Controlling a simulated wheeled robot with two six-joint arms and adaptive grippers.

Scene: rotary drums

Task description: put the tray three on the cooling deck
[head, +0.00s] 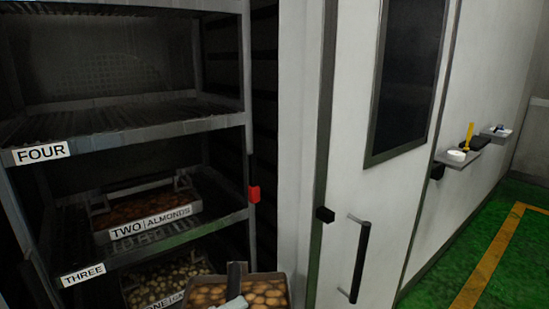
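A tray (286,288) of round brown pieces is at the bottom edge, in front of the rack's right post. No label on it can be read, so I cannot tell whether it is tray three. A dark upright piece and a pale piece show at its left side; I cannot tell what they are. Tray two (150,225), labelled almonds, sits on the rack shelf marked THREE. Tray one (172,294), with pale pieces, is on the level below, partly cut off. I cannot make out either gripper, and no cooling deck is identifiable.
The rack (120,130) fills the left, with an empty shelf marked FOUR (42,153). A white door (345,160) with a dark handle (360,262) stands to its right. Small wall shelves (460,158) hold small items. Green floor (440,287) lies open at right.

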